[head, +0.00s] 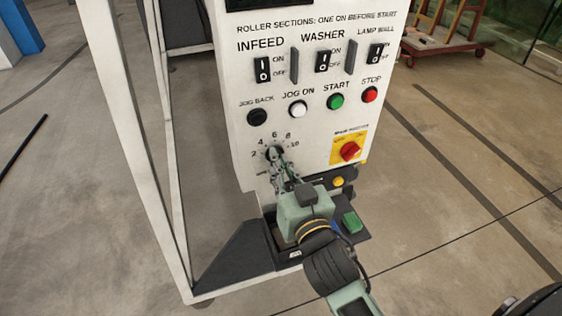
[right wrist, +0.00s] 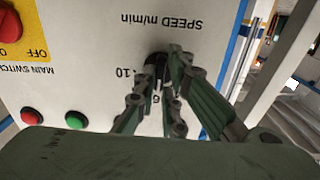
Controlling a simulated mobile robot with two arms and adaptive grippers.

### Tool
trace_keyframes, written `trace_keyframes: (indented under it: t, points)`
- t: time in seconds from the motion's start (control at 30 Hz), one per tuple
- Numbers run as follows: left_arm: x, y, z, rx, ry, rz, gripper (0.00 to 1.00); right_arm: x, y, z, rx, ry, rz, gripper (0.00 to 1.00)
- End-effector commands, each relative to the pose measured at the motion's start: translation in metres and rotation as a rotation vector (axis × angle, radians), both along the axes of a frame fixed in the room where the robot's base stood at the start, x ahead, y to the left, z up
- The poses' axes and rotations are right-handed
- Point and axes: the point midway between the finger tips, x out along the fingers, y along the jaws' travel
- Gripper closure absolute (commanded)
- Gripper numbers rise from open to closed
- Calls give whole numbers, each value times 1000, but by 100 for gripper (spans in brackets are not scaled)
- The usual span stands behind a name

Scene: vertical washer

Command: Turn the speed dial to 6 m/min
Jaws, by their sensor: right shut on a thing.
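The black speed dial (head: 274,152) sits low on the white control panel, with the numbers 2, 4, 6, 8 and 10 around it. In the right wrist view the panel appears upside down, and the dial (right wrist: 155,66) shows between my fingers beside the "SPEED m/min" lettering. My right gripper (head: 277,159) reaches up from below and is shut on the dial; its fingertips also show in the right wrist view (right wrist: 156,75). The fingers cover part of the dial, and I cannot tell which number its pointer faces. My left gripper is not in view.
A red main switch (head: 349,151) on a yellow plate is right of the dial. Jog, start (head: 336,101) and stop buttons and rocker switches are above. A dark ledge with a green block (head: 352,222) lies below. A white frame post (head: 143,120) stands at the left.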

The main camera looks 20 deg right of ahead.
Motion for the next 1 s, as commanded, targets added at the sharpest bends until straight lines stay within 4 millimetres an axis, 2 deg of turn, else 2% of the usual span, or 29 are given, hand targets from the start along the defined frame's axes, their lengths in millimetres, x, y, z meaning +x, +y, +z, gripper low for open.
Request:
trace_keyframes:
  t: [0.37,0.4,0.6,0.87,1.0]
  points:
    - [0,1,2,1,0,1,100,0,0,0,-46,-3,0,100]
    - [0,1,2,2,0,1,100,0,0,0,-45,-4,0,88]
    - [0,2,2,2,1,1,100,0,0,0,-45,-3,0,72]
    - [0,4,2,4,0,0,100,0,0,0,-44,-2,0,72]
    - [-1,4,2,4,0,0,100,-6,0,-1,-43,0,1,72]
